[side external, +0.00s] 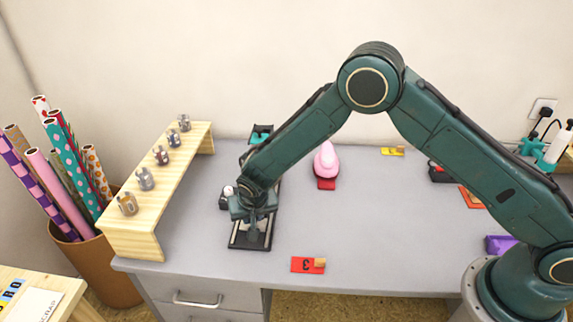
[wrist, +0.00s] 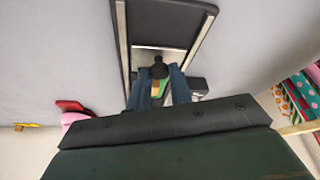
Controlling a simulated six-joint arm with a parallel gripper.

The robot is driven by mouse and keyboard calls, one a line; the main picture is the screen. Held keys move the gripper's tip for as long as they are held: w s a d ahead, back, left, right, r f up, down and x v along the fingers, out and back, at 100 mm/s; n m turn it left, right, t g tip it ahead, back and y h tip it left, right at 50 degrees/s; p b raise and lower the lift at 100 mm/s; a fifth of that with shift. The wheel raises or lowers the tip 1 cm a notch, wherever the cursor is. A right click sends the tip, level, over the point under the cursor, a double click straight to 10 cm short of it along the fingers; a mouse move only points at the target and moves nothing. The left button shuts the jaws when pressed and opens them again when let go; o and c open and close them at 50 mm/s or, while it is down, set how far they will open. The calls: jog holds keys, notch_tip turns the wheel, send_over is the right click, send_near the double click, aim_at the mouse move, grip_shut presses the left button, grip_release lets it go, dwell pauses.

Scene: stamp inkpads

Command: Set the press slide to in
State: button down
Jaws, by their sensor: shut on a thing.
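The press slide is a dark-framed track (side external: 233,248) with a pale plate, lying lengthwise on the grey desk at the left. In the wrist view its frame (wrist: 122,40) runs away from my gripper, with a bare metal plate (wrist: 150,56) across it. A black knob (wrist: 158,68) stands on the slide. My gripper (side external: 253,232) is low over the near end of the track. In the wrist view its blue fingers (wrist: 159,80) are closed around the knob. My gripper and forearm hide much of the press in the side view.
A wooden rack (side external: 135,228) with several stamps stands left of the press. A red card marked 3 (side external: 303,265) lies to the right, near the front edge. A pink object (side external: 326,160) on a red pad stands further back. Bare desk lies between them.

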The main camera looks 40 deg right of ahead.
jog(key=shift+w+d, duration=1.5)
jog(key=shift+w, duration=0.05)
jog(key=c, duration=1.3)
grip_release()
jog(key=shift+o, duration=0.2)
jog(key=shift+s+r, duration=0.1)
jog(key=shift+r, duration=0.05)
jog(key=v, duration=1.3)
jog(key=shift+s+r, duration=0.2)
jog(key=shift+r, duration=0.1)
